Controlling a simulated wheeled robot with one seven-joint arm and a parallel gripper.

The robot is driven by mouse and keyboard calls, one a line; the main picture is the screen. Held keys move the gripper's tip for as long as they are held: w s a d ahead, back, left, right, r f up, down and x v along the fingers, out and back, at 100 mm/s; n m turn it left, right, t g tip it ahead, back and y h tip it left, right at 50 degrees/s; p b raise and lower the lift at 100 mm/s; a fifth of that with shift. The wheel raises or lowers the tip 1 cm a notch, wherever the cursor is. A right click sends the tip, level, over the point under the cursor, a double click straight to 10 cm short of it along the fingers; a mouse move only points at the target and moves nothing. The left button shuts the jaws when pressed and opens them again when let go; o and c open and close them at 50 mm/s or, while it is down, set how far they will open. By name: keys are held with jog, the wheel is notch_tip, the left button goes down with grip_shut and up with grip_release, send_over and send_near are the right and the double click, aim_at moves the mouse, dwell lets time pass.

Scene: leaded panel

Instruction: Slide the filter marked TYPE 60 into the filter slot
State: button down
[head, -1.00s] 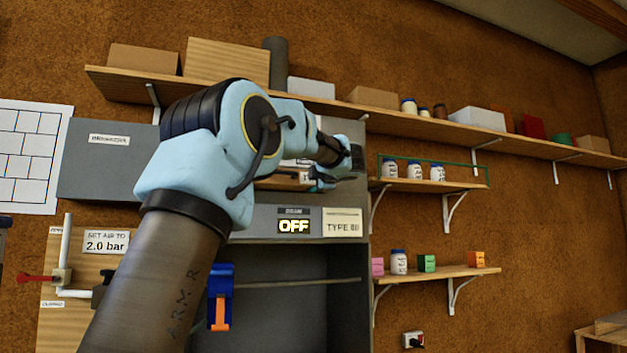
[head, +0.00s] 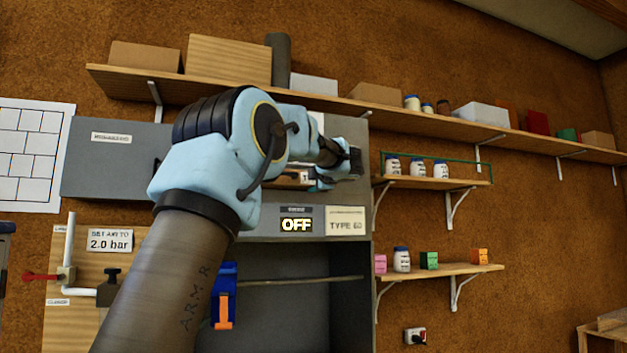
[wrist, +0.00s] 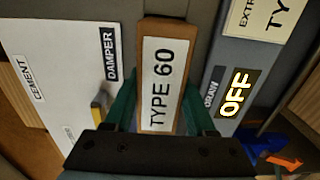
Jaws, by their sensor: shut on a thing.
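The TYPE 60 filter (wrist: 158,80) is a brown-framed block with a white label. In the wrist view it sits between the green fingers of my gripper (wrist: 160,108), which is shut on it. In the head view my gripper (head: 324,180) is at the front of the grey hood, above the lit OFF display, and the filter (head: 292,178) shows partly to its left. The filter's far end is against or close to the grey hood face; I cannot tell whether it is inside the slot. The slot opening is hidden by the filter and my arm.
The OFF display (head: 296,225) and a TYPE 60 card (head: 345,221) are on the hood front. A blue and orange tool (head: 223,296) hangs below. Small shelves with jars (head: 417,169) stand to the right. The DAMPER label (wrist: 109,54) lies left of the filter.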

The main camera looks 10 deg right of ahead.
jog(key=shift+w+a+r+p, duration=0.1)
jog(key=shift+w+a+p, duration=0.1)
jog(key=shift+w+p, duration=0.8)
jog(key=shift+c, duration=0.7)
grip_release()
jog(key=shift+w, duration=0.2)
jog(key=shift+b, duration=0.3)
jog(key=s+d+b, duration=0.1)
jog(key=s+b, duration=0.4)
jog(key=s, duration=0.5)
jog(key=shift+s+d, duration=0.2)
jog(key=shift+s, duration=0.15)
